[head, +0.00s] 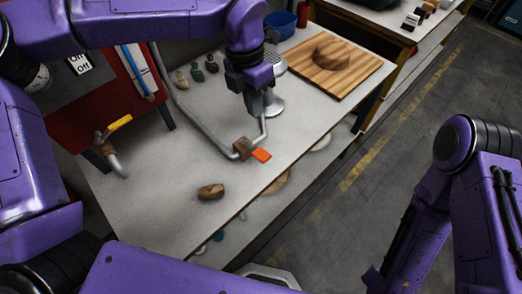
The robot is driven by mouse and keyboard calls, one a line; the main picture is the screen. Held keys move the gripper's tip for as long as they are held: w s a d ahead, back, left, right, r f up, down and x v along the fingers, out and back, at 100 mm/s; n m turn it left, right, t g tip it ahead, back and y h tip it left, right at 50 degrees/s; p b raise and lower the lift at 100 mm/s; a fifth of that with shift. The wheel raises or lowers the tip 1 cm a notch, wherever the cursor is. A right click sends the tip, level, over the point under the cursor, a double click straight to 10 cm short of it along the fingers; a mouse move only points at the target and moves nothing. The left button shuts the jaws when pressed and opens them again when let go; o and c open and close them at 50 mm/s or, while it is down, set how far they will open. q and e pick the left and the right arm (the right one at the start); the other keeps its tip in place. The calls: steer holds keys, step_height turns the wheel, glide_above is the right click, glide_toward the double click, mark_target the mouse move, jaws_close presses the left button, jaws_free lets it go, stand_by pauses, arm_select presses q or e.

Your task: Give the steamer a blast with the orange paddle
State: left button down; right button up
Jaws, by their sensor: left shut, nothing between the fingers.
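The orange paddle (261,155) sticks out from a brown block (242,147) near the table's front edge. A grey steamer pipe (192,120) runs along the table to this block. A thinner bent piece of pipe rises from it toward a round grey disc (279,105). My left gripper (258,110) points down above the paddle and block, slightly farther back. It is shut and empty, and looks apart from the paddle. It partly hides the pipe and disc behind it. My right arm is at the right, with its gripper out of view.
A wooden board with a round hat block (332,53) lies at the back right. A yellow lever (119,123) is on a pipe fitting at the left. A brown block (211,191) lies near the front. A blue bowl (281,24) stands behind. The table's left front is mostly clear.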

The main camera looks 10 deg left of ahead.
mark_target(262, 154)
arm_select(q)
steer(key=shift+w+f, duration=0.1)
steer(key=shift+f, duration=0.2)
arm_select(e)
steer(key=shift+w+f, duration=0.1)
steer(key=shift+f, duration=0.2)
arm_select(q)
steer(key=f+p, duration=0.1)
steer(key=f, duration=0.3)
steer(key=s+d+f+p, duration=0.1)
steer(key=f, duration=0.4)
steer(key=f+p, duration=0.1)
steer(key=f, duration=0.3)
steer(key=shift+s+d+f, duration=0.15)
steer(key=shift+d+f, duration=0.25)
arm_select(e)
step_height(262, 154, up, 3)
steer(key=shift+r, duration=0.1)
